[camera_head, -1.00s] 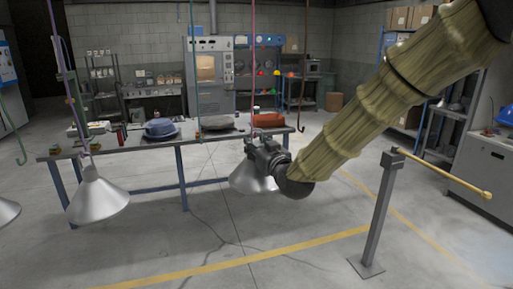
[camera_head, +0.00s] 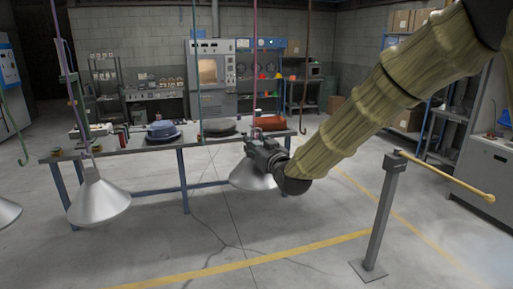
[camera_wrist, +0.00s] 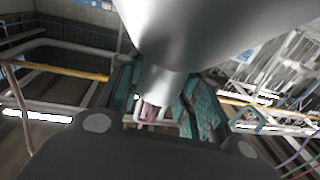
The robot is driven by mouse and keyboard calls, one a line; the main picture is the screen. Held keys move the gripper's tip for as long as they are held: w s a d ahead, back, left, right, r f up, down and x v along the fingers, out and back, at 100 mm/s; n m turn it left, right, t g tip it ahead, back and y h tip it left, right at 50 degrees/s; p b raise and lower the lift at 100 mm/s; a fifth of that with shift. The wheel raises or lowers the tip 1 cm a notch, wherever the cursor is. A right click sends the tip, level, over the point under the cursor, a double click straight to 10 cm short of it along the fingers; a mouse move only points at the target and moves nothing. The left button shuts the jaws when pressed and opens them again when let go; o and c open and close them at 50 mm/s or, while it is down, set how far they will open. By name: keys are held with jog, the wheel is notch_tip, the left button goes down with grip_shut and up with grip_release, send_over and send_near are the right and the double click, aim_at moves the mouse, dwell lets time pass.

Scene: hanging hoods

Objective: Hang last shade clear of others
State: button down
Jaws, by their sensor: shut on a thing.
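My gripper (camera_head: 262,158) is shut on the neck of a silver cone-shaped shade (camera_head: 250,178), in front of the workbench. In the wrist view the shade (camera_wrist: 205,25) fills the top, its neck between the teal finger pads (camera_wrist: 190,100). A pink cord (camera_head: 254,70) comes down to the gripper; a pink piece (camera_wrist: 150,112) shows by the neck in the wrist view. Whether the cord's hook carries the shade is hidden. A second silver shade (camera_head: 98,200) hangs on a purple cord (camera_head: 65,60), well left and apart. Part of a third shade (camera_head: 6,213) shows at the left edge.
A teal cord (camera_head: 196,70) hangs left of my gripper, and an empty brown hook (camera_head: 304,90) to the right. A green hook (camera_head: 18,130) hangs far left. The workbench (camera_head: 120,148) stands behind. A grey post with a yellow bar (camera_head: 450,178) stands at right.

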jog(key=shift+w+a, duration=0.1)
jog(key=shift+w, duration=0.25)
jog(key=shift+f+b, duration=1.2)
jog(key=shift+f, duration=0.15)
dwell(0.7)
jog(key=c, duration=0.9)
grip_release()
